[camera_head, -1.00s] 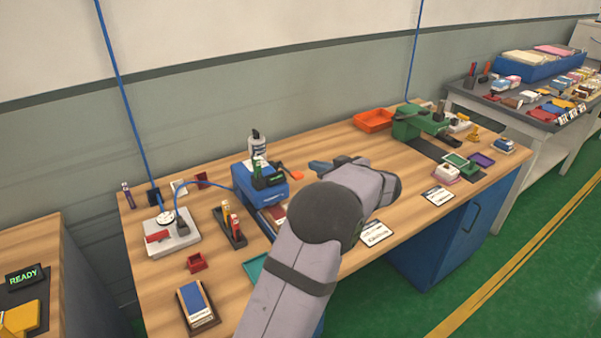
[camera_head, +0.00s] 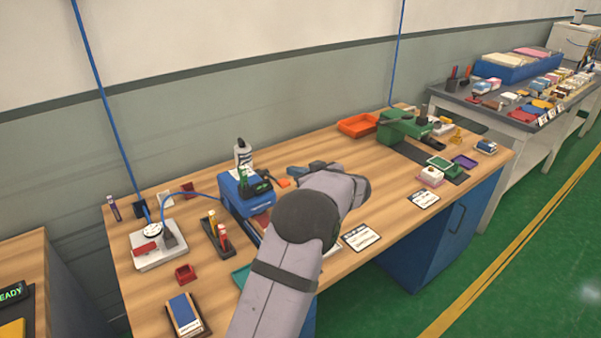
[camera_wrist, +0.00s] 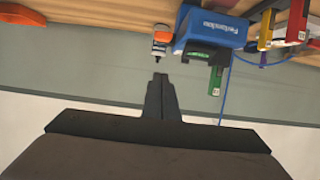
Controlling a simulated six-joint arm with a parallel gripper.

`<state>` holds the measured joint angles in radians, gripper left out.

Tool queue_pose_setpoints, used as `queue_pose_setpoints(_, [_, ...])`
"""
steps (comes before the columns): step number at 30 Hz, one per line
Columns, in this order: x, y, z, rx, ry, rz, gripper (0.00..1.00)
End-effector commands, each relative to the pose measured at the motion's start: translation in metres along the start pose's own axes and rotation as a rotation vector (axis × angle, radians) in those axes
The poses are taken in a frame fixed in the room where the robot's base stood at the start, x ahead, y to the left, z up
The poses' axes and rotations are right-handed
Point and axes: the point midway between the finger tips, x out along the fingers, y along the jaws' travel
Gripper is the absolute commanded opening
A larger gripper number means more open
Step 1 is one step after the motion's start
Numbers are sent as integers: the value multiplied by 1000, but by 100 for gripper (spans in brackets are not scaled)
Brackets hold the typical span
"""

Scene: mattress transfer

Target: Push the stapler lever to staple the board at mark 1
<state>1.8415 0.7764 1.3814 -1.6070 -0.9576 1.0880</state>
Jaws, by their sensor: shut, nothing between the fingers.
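A blue machine (camera_head: 236,192) with white lettering stands on the wooden bench (camera_head: 345,205); it looks like the stapler, but I cannot be sure. A green and black part (camera_head: 257,185) sticks out of it, and an orange piece (camera_head: 283,183) shows beside it. In the wrist view the blue machine (camera_wrist: 210,27) appears upside down, with the green part (camera_wrist: 216,78) below it. My gripper (camera_head: 297,170) is shut and empty, in front of the machine and to its right. Its closed fingers also show in the wrist view (camera_wrist: 160,78), apart from the machine. The board and mark 1 cannot be made out.
A pen holder (camera_head: 216,236), a grey gauge unit (camera_head: 158,248) and a red holder (camera_head: 185,273) lie left. A green device (camera_head: 400,127) and an orange tray (camera_head: 358,125) are right.

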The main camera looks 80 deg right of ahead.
Motion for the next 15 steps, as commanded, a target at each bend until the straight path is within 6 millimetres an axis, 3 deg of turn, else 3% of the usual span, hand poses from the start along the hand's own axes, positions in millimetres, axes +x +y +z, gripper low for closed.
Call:
queue_pose_setpoints(9, [58, -1, -1, 0, 0, -3, 0])
queue_pose_setpoints(15, [62, 0, 26, 4, -1, 0, 0])
